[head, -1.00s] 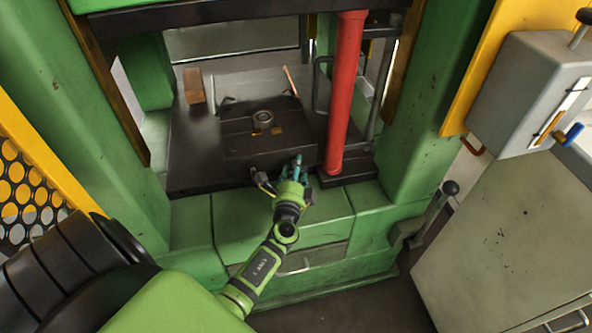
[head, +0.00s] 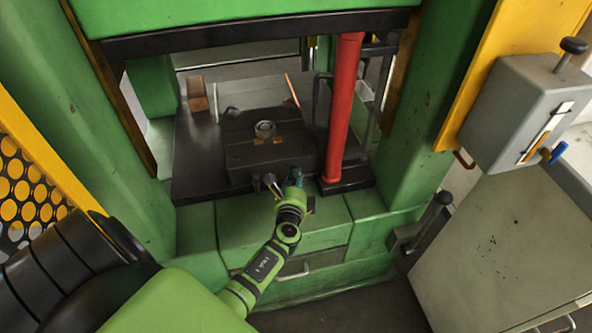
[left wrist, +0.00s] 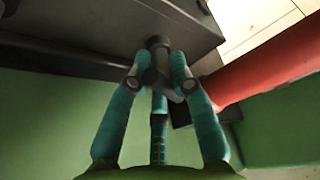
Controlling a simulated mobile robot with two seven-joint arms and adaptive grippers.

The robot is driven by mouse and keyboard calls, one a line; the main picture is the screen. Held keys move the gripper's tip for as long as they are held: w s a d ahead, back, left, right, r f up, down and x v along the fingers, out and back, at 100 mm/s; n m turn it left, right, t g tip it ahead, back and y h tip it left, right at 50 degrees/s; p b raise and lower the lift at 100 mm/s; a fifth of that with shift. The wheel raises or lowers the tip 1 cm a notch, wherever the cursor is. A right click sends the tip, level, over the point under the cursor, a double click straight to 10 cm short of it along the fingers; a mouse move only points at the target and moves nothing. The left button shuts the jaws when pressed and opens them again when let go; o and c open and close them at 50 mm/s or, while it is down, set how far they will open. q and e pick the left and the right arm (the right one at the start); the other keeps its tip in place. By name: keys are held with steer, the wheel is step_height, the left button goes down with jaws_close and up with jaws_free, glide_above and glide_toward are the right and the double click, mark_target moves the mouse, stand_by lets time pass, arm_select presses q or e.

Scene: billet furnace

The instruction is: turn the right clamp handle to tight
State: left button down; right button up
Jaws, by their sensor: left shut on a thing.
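My left gripper (head: 297,178) is at the front edge of the dark die block (head: 240,150), towards its right end. In the left wrist view my left gripper (left wrist: 158,78) has its teal fingers closed around a dark grey handle (left wrist: 157,43), which I take for the right clamp handle. The handle has a round end and a part slanting down to the right between the fingertips. In the head view the gripper hides most of this handle. A small dark and pale part (head: 271,183) shows just left of the gripper; I cannot tell what it is. My right gripper is not in view.
A red column (head: 343,110) stands close to the right of the gripper. A ring-shaped piece (head: 264,129) sits on the block. A brown block (head: 196,92) is at the back left. A grey control box (head: 515,105) and a lever (head: 430,215) are at the right.

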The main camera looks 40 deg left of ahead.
arm_select(q)
steer(key=m+g+p, duration=0.1)
steer(key=p, duration=0.1)
steer(key=m+g+p, duration=0.1)
steer(key=m+p, duration=0.1)
steer(key=shift+s+d+r+m+p, duration=0.1)
steer(key=shift+d+r+m+p, duration=0.05)
steer(key=shift+m+p, duration=0.2)
steer(key=shift+m+g+y+p, duration=0.25)
steer(key=shift+g+y+p, duration=0.05)
steer(key=shift+p, duration=0.1)
steer(key=shift+m+g+p, duration=0.3)
steer(key=shift+m+p, duration=0.25)
steer(key=shift+m, duration=0.05)
steer(key=shift+m+g+y+p, duration=0.5)
steer(key=shift+m+g+p, duration=0.1)
steer(key=shift+m, duration=0.4)
steer(key=m+g+y, duration=0.1)
steer(key=m, duration=0.1)
steer(key=shift+s+m+g, duration=0.15)
steer(key=shift+m+g, duration=0.15)
steer(key=shift+m, duration=0.1)
steer(key=shift+y, duration=0.3)
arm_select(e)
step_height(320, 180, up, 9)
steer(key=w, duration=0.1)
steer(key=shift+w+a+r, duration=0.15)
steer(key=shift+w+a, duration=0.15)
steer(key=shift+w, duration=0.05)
